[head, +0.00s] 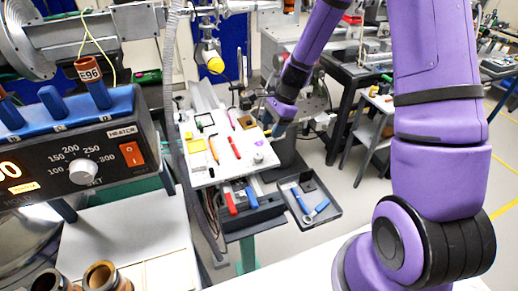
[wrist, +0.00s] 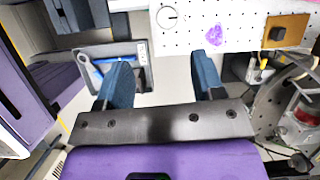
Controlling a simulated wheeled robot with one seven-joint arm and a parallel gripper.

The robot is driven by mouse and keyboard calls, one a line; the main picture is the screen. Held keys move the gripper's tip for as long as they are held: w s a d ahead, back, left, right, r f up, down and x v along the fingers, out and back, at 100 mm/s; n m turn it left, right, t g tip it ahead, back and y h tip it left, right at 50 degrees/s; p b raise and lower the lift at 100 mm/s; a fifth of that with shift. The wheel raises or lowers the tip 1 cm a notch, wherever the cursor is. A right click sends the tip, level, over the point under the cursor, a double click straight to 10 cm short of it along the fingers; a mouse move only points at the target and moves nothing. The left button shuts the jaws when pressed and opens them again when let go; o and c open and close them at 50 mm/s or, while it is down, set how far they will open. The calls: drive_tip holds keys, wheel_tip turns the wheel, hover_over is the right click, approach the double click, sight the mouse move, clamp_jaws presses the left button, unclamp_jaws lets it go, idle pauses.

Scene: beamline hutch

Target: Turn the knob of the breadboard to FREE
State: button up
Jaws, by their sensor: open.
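The breadboard (head: 200,178) is a white perforated plate in the middle of the head view. Its round pale knob (head: 258,157) sits near its right front corner. In the wrist view the knob (wrist: 167,17) shows at the top on the breadboard (wrist: 240,42), with a dark mark on its face; no FREE label is readable. My gripper (wrist: 161,74) is open and empty, its two blue fingers apart, with the knob beyond the fingertips. In the head view my gripper (head: 279,125) is just right of the board, apart from the knob.
A red tool (head: 234,147), a purple piece (wrist: 215,35) and a brown block (wrist: 287,31) lie on the board. Below it are a drawer (head: 252,216) and a dark tray (head: 318,214) with blue-handled tools. A heater box (head: 75,150) stands at left.

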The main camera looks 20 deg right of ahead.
sight(258, 156)
drive_tip(key=shift+m, duration=0.6)
drive_tip(key=x, duration=0.9)
drive_tip(key=w+d+x, duration=0.1)
drive_tip(key=x, duration=0.3)
drive_tip(key=shift+w+a+f, duration=0.1)
drive_tip(key=shift+f, duration=0.3)
drive_tip(key=c, duration=0.9)
